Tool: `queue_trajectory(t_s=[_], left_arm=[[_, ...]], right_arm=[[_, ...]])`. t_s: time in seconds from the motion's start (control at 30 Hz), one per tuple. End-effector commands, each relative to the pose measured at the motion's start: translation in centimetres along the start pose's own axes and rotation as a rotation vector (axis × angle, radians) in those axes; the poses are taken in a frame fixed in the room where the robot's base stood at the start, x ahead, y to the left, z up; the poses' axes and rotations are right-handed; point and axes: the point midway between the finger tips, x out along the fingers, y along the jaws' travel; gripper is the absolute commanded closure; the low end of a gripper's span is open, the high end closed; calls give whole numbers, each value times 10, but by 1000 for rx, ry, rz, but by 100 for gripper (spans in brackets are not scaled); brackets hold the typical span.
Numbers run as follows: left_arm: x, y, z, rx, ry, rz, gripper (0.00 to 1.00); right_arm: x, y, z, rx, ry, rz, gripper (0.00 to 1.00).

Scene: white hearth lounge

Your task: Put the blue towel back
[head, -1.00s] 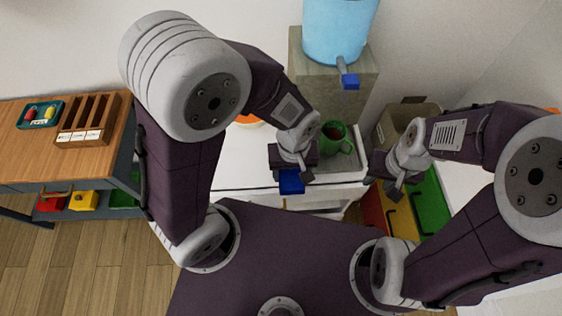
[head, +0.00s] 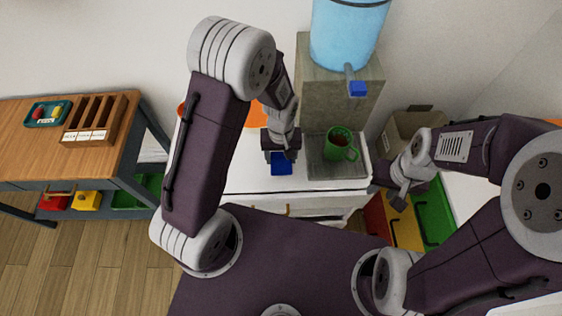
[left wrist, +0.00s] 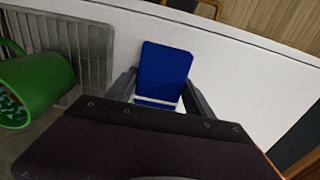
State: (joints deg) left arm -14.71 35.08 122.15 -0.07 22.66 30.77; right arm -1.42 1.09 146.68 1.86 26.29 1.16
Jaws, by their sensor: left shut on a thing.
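The blue towel (head: 281,168) is a small folded blue piece at my left gripper (head: 281,156), over the white counter. In the left wrist view the towel (left wrist: 163,72) stands out between the two fingers, with a white band near its lower end. My left gripper is shut on it. I cannot tell whether the towel touches the counter. My right gripper (head: 398,197) hangs at the right, above the colored bins, apart from the towel; its fingertips are too small to read.
A green mug (head: 341,145) with dark contents stands on a grey drain tray (head: 322,173), right of the left gripper. A blue water dispenser (head: 345,45) sits on a stone block behind. The white counter (head: 240,178) has bare room near its front. An orange item (head: 257,115) lies behind the left arm.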

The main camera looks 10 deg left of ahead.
Motion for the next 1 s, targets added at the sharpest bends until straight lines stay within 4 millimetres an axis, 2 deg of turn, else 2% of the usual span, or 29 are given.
queue_trajectory(t_s=[0.1,0.2,0.57,0.6,0.67,1.0], left_arm=[[24,-1,2,0,-5,-3,77],[34,0,1,0,-2,-1,77],[39,0,1,0,-2,-1,77],[39,0,1,0,-2,-1,33],[38,0,1,0,-1,-1,17],[35,0,1,0,-1,-1,17]], right_arm=[[3,0,0,0,0,0,64],[3,0,0,0,0,0,64],[6,0,1,0,0,0,64],[5,0,1,0,0,0,64],[5,0,0,0,0,0,64],[3,0,0,0,0,0,64]])
